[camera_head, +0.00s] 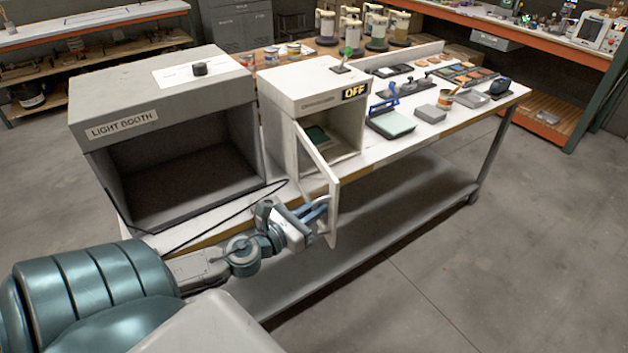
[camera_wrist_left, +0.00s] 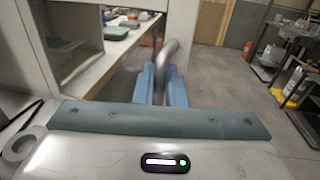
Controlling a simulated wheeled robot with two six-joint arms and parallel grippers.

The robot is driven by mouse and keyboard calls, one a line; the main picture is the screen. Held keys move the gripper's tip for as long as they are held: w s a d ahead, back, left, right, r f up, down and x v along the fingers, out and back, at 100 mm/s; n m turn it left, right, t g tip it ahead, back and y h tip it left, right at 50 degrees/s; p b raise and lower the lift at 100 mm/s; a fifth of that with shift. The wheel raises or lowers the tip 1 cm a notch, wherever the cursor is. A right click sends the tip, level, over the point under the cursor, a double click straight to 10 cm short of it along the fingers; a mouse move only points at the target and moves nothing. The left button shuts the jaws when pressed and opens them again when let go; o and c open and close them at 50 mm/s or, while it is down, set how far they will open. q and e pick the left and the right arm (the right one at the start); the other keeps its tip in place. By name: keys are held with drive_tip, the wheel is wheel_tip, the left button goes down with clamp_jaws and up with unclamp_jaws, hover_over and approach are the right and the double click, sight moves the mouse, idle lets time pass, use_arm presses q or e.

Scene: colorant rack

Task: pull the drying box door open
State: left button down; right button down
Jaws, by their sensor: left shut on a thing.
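The white drying box (camera_head: 290,88) stands on the workbench, with an "OFF" sign on its front top edge. Its door (camera_head: 318,180) is swung part way open toward me, and a green-topped item (camera_head: 317,135) shows inside. My left gripper (camera_head: 320,211) is at the door's outer side, shut on the door handle. In the left wrist view the blue fingers (camera_wrist_left: 160,88) close around the curved grey handle (camera_wrist_left: 167,58). My right gripper is not in view.
A grey light booth (camera_head: 165,130) stands left of the drying box, with a black cable in front. A blue-handled device (camera_head: 390,115), a grey block (camera_head: 428,113) and trays stand to the right. The floor (camera_head: 440,270) in front of the bench is clear.

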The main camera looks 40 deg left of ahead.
use_arm(q)
drive_tip(key=c, duration=1.6)
unclamp_jaws()
drive_tip(key=shift+s+a, duration=0.2)
drive_tip(key=shift+s, duration=1.6)
drive_tip(key=shift+s+a, duration=0.25)
drive_tip(key=shift+s, duration=1.5)
drive_tip(key=shift+s+a, duration=0.2)
drive_tip(key=shift+s, duration=1.6)
drive_tip(key=shift+b, duration=0.3)
